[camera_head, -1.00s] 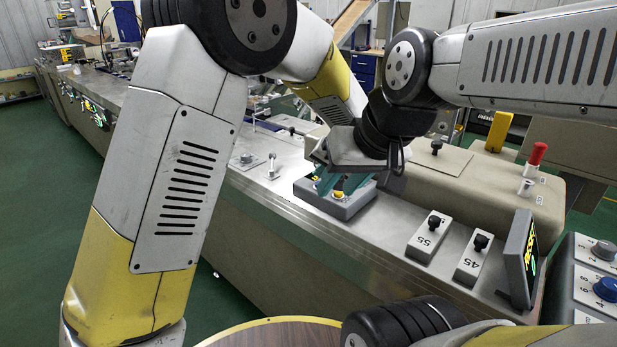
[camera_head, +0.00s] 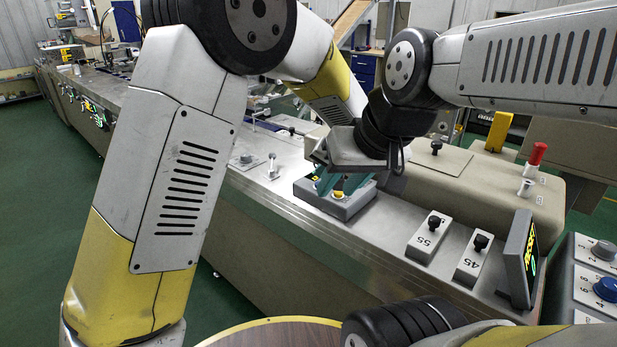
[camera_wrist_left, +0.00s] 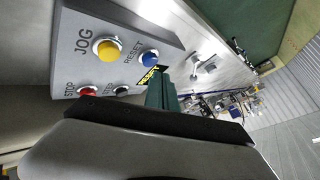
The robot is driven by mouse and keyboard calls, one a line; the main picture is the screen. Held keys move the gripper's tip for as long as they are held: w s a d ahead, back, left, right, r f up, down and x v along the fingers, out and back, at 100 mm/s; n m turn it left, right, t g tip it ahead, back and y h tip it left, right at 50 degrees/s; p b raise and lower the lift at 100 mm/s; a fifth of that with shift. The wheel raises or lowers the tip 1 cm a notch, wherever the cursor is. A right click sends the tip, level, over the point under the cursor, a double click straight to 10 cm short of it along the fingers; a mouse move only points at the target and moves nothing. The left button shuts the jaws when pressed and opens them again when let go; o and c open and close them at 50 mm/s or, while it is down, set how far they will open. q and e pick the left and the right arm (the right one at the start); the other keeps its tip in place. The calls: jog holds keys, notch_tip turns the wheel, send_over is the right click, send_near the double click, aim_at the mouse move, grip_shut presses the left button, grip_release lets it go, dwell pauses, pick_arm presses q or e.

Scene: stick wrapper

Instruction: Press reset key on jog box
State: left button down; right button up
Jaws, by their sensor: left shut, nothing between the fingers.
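The jog box (camera_head: 340,204) is a grey box on the metal machine top in the head view. In the left wrist view the jog box (camera_wrist_left: 118,22) shows a yellow JOG button (camera_wrist_left: 106,49), a blue RESET button (camera_wrist_left: 150,57), a red STOP button (camera_wrist_left: 87,91) and a dark STEP button (camera_wrist_left: 121,89). My left gripper (camera_head: 338,187) is over the box, with teal fingers shut and empty. The head view hides the RESET button. My right gripper is not seen.
Two small blocks with black knobs, marked 55 (camera_head: 428,238) and 45 (camera_head: 472,257), stand right of the box. A tilted screen (camera_head: 519,258) is farther right. A beige housing (camera_head: 460,190) with a red-topped lever (camera_head: 537,156) is behind.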

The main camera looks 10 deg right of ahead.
dwell(0.5)
pick_arm(q)
jog(key=shift+f, duration=0.4)
jog(key=shift+f, duration=0.5)
dwell(0.7)
jog(key=shift+r, duration=0.9)
jog(key=shift+r, duration=0.1)
jog(key=shift+r, duration=2.45)
